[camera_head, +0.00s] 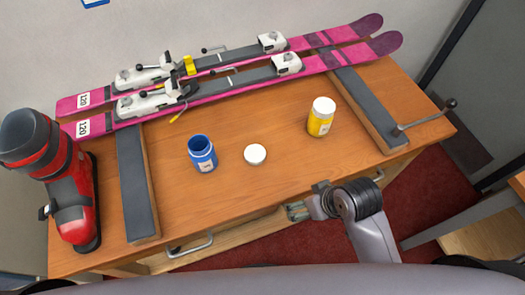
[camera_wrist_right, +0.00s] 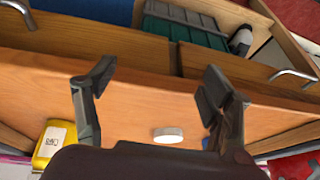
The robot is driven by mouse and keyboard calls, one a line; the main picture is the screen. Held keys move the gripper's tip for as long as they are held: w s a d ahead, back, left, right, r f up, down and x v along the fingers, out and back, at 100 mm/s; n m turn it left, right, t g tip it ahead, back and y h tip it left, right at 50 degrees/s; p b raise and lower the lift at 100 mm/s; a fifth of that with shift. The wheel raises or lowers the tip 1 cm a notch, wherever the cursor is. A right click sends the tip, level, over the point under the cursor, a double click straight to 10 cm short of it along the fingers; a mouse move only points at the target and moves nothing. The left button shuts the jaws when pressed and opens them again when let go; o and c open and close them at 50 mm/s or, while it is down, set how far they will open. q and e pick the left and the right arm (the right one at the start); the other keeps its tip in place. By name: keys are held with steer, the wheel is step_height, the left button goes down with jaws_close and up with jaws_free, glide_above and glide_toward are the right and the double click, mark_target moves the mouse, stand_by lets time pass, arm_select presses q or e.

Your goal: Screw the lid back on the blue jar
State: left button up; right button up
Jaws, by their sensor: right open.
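The blue jar (camera_head: 203,155) stands upright and open-topped on the wooden bench, left of centre. A flat white lid (camera_head: 255,154) lies on the bench just right of it, apart from it. The lid also shows in the right wrist view (camera_wrist_right: 168,135), between and beyond my finger bases. My right gripper (camera_head: 312,205) is near the bench's front edge, right of and nearer than the lid. In the wrist view its two fingers (camera_wrist_right: 158,82) are spread wide with nothing between the tips. The blue jar is not visible there. My left gripper is not in view.
A yellow jar (camera_head: 320,120) with a white lid stands to the right. Pink skis (camera_head: 230,85) lie along the back across dark-padded supports (camera_head: 137,185). A red boot (camera_head: 72,200) stands left. A front drawer (camera_wrist_right: 150,45) is open, holding a green box (camera_wrist_right: 185,25).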

steer(key=w+a+r+n, duration=0.1)
steer(key=w+a+r, duration=0.1)
steer(key=a, duration=0.1)
steer(key=w+a+r+n+y, duration=0.1)
steer(key=w+a+n, duration=0.1)
steer(key=a, duration=0.2)
steer(key=w+a+r+n+y, duration=0.1)
steer(key=w+a+r+n, duration=0.1)
steer(key=a, duration=0.1)
steer(key=shift+a+r+g, duration=0.15)
steer(key=shift+r+g, duration=0.15)
steer(key=w+a+r+n+g, duration=0.2)
steer(key=w+a+r+n, duration=0.1)
steer(key=a+r+n, duration=0.15)
steer(key=w+d+r+n+h, duration=0.2)
steer(key=w+r+n+h, duration=0.2)
steer(key=r, duration=0.4)
steer(key=w+n, duration=0.1)
steer(key=w, duration=0.1)
steer(key=shift+w+r+g, duration=0.3)
steer(key=shift+w+g, duration=0.1)
steer(key=p, duration=0.2)
glide_above(254, 153)
step_height(254, 153, down, 12)
steer(key=shift+f, duration=0.1)
